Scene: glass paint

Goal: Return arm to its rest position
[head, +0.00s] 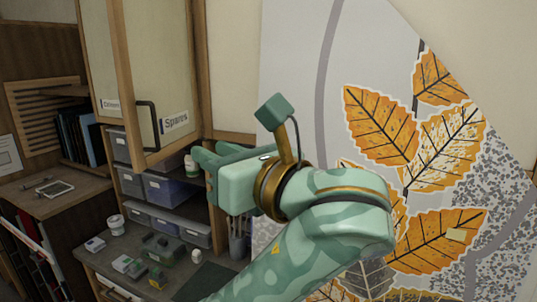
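My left arm (345,222) is pale green with darker green patches and brass-coloured rings. It rises from the bottom of the head view and bends at the wrist toward the left. My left gripper (213,152) points left and away, in front of the shelf unit. Its two fingers look apart, with nothing seen between them. A small green block on a stalk (274,112) stands up from the wrist. My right gripper is not in view.
A large leaf-patterned panel (385,75) stands close behind the arm on the right. A cabinet door (139,85) with a handle hangs open at the left. Bins (172,190) fill the shelves below it. A workbench (128,243) holds small boxes and a pot of brushes (238,240).

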